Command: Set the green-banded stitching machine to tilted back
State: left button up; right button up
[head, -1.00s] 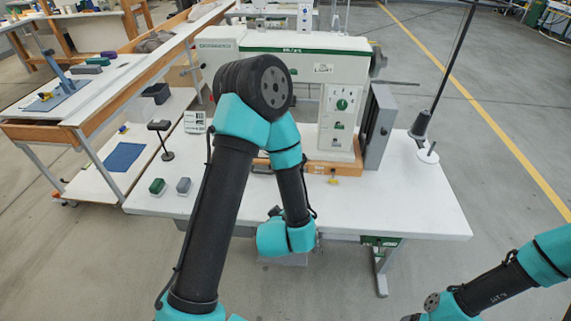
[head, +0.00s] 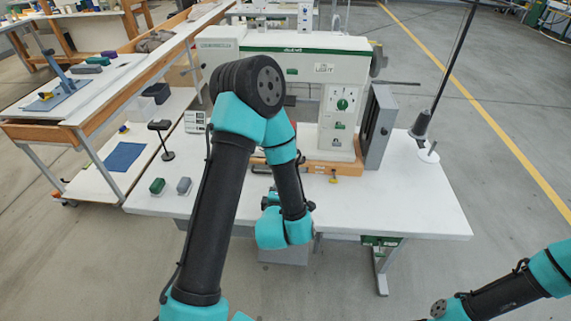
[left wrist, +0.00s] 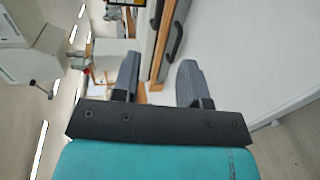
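The green-banded stitching machine (head: 300,62) stands level on its wooden base (head: 318,168) on the white table in the head view. My left arm covers its lower left part. A dark handle (head: 262,168) shows at the base's front edge, partly hidden by the arm. In the left wrist view, my left gripper (left wrist: 158,80) is open with nothing between its fingers. A black handle (left wrist: 175,42) and the wooden edge (left wrist: 161,40) lie beyond the fingertips, apart from them. In the head view the left fingers cannot be made out. My right gripper is out of view.
A yellow padlock-like piece (head: 333,179) hangs at the base's front. A thread stand (head: 427,155) is at the right. The table's front right is clear.

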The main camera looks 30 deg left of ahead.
pick_arm(q)
jog(key=x, duration=1.7)
jog(key=shift+w, duration=0.15)
jog(key=shift+c, duration=0.2)
grip_shut()
